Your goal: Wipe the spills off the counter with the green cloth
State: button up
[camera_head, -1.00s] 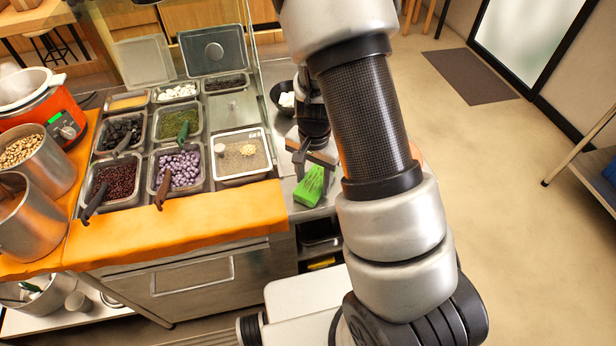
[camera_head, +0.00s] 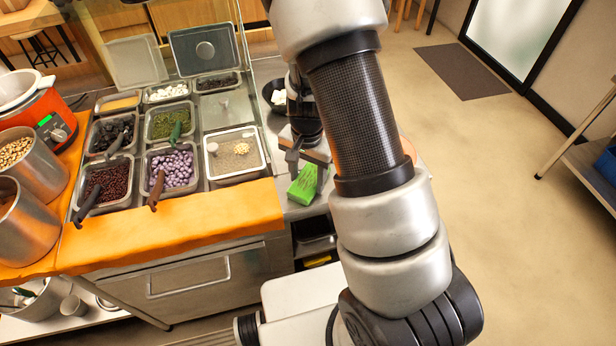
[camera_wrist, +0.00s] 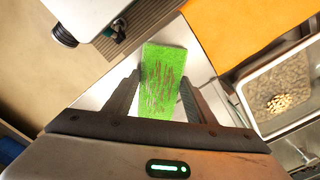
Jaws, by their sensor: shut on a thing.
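The green cloth (camera_head: 304,184) is a bright green block-like pad on the steel counter (camera_head: 290,208), right of the orange-covered front edge. My gripper (camera_head: 306,170) is over it with its fingers pointing down. In the wrist view the cloth (camera_wrist: 163,82) sits between the two fingers of my gripper (camera_wrist: 160,98), which are shut on it. Brown streaks mark the cloth's face. I cannot tell whether the cloth touches the counter. No spill is clearly visible on the counter; my arm hides part of it.
Topping trays, including purple beans (camera_head: 173,168) and a tan tray (camera_head: 234,154), fill the counter to the left. A dark bowl (camera_head: 274,96) stands behind my gripper. An orange cloth cover (camera_head: 180,222) runs along the front. Open floor (camera_head: 480,190) lies right.

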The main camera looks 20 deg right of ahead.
jog(key=shift+w+a+r+p, duration=0.1)
jog(key=shift+w+a+p, duration=0.4)
jog(key=shift+w+a, duration=1.3)
jog(key=shift+a, duration=0.05)
jog(key=shift+c, duration=0.5)
jog(key=shift+s+d, duration=0.6)
jog(key=shift+s, duration=0.15)
jog(key=c, duration=0.3)
jog(key=shift+s+d+b, duration=0.5)
jog(key=shift+s+d, duration=0.65)
jog(key=shift+d, duration=0.1)
jog(key=shift+c, duration=0.2)
jog(key=shift+d, duration=0.1)
notch_tip(320, 180, up, 8)
jog(key=p, duration=0.6)
